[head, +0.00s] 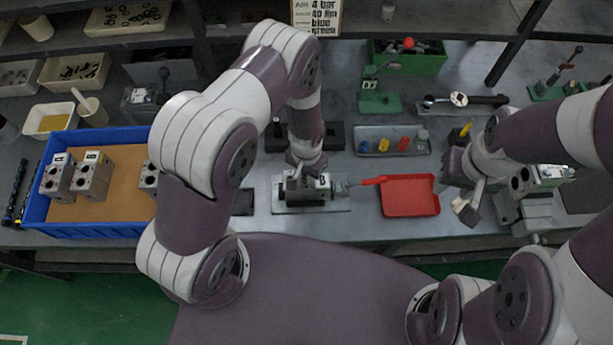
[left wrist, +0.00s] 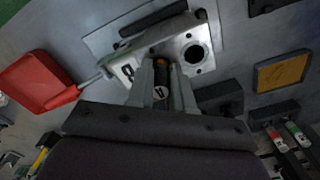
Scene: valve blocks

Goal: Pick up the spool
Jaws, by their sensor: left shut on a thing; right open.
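My left gripper (head: 298,172) is over the metal valve block (head: 305,193) marked B, which lies on a light plate. In the left wrist view my left gripper (left wrist: 163,88) is shut on a dark cylindrical part with an orange band and a pale marked end, which looks like the spool (left wrist: 161,72). The valve block (left wrist: 190,50) is right behind it, with a large round bore on its face. I cannot tell whether the spool is partly inside the block. My right gripper (head: 470,195) is open and empty, right of the red tray.
A red tray (head: 410,197) lies right of the block. A blue bin (head: 110,140) at left holds several metal blocks. A grey tray (head: 368,147) with small coloured parts lies behind. Another metal block (head: 527,180) sits at right, near my right arm.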

